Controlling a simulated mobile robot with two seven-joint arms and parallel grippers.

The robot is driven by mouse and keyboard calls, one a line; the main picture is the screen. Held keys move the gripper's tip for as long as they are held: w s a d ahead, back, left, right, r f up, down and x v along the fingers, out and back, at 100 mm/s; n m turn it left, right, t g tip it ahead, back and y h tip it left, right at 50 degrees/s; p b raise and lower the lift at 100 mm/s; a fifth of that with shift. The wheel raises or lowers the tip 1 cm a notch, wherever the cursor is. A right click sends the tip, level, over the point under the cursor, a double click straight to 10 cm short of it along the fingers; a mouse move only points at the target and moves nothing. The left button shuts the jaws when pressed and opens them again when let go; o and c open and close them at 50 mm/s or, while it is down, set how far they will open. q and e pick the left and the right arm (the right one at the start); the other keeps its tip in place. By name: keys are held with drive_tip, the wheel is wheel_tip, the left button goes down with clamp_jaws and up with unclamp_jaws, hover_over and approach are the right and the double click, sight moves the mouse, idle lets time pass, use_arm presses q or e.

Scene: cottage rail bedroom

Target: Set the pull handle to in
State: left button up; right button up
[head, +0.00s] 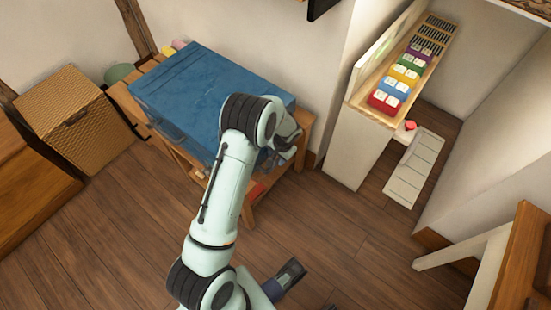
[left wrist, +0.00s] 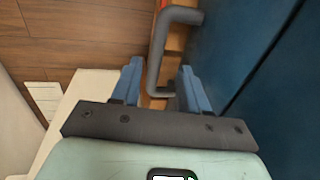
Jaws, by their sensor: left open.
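The pull handle (left wrist: 157,50) is a dark grey bent bar on the side of a blue case, seen in the left wrist view. My left gripper (left wrist: 159,68) is open, with one blue finger on each side of the handle's lower part. I cannot tell whether either finger touches it. In the head view the blue case (head: 205,75) lies on a wooden table. My left gripper (head: 285,148) is at the case's right side there, and the handle is hidden behind my arm.
A wicker box (head: 75,120) stands left of the wooden table (head: 308,122). A shelf with several coloured blocks (head: 400,80) is at the right. A white-legged wooden piece (head: 520,260) stands at the lower right.

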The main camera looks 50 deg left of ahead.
use_arm(q)
wheel_tip(320, 180, up, 10)
drive_tip(key=d+p, duration=0.1)
drive_tip(key=shift+w+d+f, duration=0.15)
drive_tip(key=shift+d, duration=0.2)
